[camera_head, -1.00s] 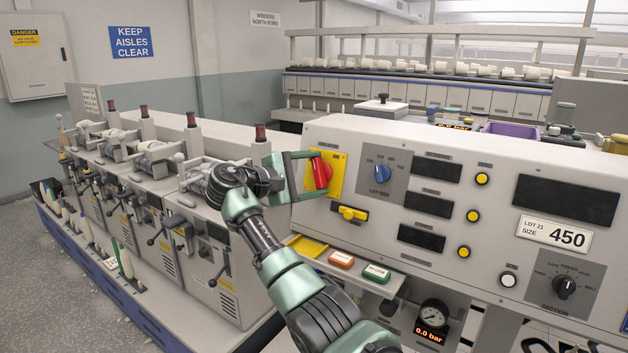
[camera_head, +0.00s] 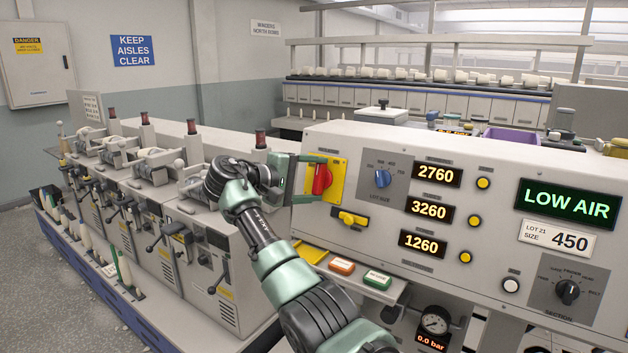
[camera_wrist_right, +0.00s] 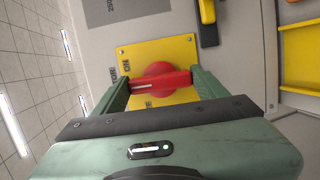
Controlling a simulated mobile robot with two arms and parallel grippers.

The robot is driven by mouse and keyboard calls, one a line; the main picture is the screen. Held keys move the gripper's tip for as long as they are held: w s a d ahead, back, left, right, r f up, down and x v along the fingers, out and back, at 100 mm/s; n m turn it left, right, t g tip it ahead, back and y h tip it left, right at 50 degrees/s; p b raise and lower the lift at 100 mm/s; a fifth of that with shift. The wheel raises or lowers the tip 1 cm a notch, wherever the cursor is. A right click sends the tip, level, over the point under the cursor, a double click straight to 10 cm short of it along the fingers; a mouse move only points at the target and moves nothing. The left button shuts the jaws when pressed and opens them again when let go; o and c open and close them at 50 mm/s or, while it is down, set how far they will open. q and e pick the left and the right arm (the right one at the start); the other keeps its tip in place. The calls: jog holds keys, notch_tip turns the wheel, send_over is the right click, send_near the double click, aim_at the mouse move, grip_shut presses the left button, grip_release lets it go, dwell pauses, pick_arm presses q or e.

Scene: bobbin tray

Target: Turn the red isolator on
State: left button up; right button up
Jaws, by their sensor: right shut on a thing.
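The red isolator handle (camera_head: 322,179) sits on a yellow plate (camera_head: 340,176) at the left end of the grey control panel (camera_head: 400,160). My right gripper (camera_head: 315,179) reaches it from the left, one finger above and one below. In the right wrist view, the red handle (camera_wrist_right: 160,83) lies across between the two green fingers (camera_wrist_right: 160,92), which are shut on its ends. The lettering on the plate is partly covered by the fingers. My left gripper is not in view.
A yellow switch (camera_head: 350,218) is just below the isolator, and a blue knob (camera_head: 382,178) is to its right. The panel's displays are lit, one reading LOW AIR (camera_head: 567,204). A bobbin machine stands at left.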

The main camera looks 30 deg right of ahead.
jog(key=o, duration=1.4)
jog(key=b+v, duration=0.2)
jog(key=v, duration=0.5)
jog(key=shift+a, duration=0.35)
